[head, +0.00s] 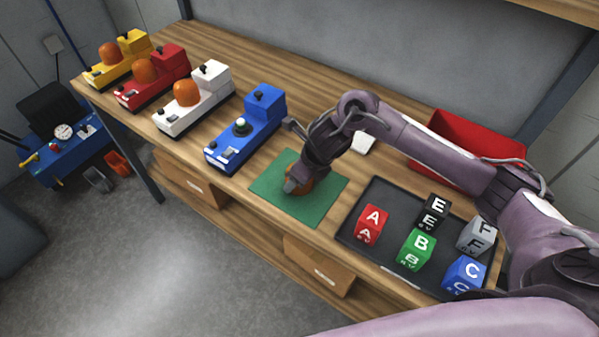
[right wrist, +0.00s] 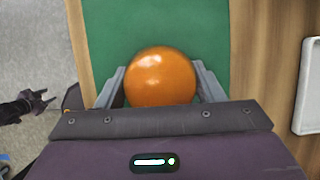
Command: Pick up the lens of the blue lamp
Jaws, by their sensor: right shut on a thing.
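The blue lamp (head: 246,130) stands on the bench with its clear bulb bare and no orange cover on it. The orange dome lens (right wrist: 161,78) is over the green mat, between the fingers of my right gripper (right wrist: 160,88). These fingers are shut on its sides. In the head view my right gripper (head: 296,186) points down at the mat and hides most of the lens. I cannot tell whether the lens touches the mat. My left gripper (right wrist: 40,100) shows small at the left of the right wrist view, over the floor, with its fingers apart and empty.
The green mat (head: 265,187) lies in front of the blue lamp. White (head: 205,92), red (head: 165,80) and yellow (head: 125,58) lamps with orange lenses stand to the left. A black tray (head: 377,197) with several lettered blocks and a red bin (head: 450,140) are at the right.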

